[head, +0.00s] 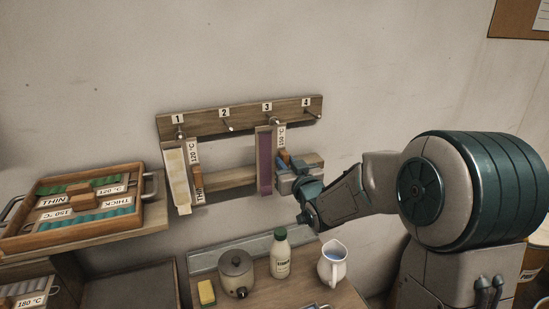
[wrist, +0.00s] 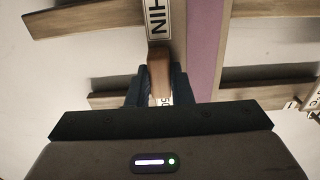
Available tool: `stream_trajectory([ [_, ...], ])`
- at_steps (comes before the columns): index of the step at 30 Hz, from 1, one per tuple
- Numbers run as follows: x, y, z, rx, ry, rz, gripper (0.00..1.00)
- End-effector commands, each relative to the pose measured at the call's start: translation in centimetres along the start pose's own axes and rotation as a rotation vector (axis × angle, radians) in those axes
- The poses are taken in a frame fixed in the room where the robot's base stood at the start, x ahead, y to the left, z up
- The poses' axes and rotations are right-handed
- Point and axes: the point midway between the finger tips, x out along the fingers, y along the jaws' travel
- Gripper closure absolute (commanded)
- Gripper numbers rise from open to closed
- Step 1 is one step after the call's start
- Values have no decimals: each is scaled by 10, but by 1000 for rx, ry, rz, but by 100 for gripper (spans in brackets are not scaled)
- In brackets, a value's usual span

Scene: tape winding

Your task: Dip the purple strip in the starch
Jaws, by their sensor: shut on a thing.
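The purple strip (head: 264,162) hangs upright at peg 3 of the wall rack, on a pale board with a "150 °C" label. In the wrist view the purple strip (wrist: 205,50) runs along the board, right of a brown wooden handle (wrist: 159,66) and a "THIN" label. My gripper (head: 285,167) is at the board's right side, shut on the brown handle. Its dark fingers also show in the wrist view (wrist: 159,88). No starch label is readable.
The wooden peg rack (head: 200,121) is numbered 1 to 4. A cream strip (head: 177,175) hangs at peg 1, beside a "120 °C THIN" label. A wooden tray (head: 20,243) with several labelled pieces sits at left. A yellow sponge (head: 206,293) lies left of the pot.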

Motion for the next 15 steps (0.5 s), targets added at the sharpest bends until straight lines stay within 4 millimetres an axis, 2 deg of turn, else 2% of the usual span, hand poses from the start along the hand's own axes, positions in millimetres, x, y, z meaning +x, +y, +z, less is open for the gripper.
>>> stream_trajectory([
  [15, -4, 0, -10, -2, 2, 0, 97],
])
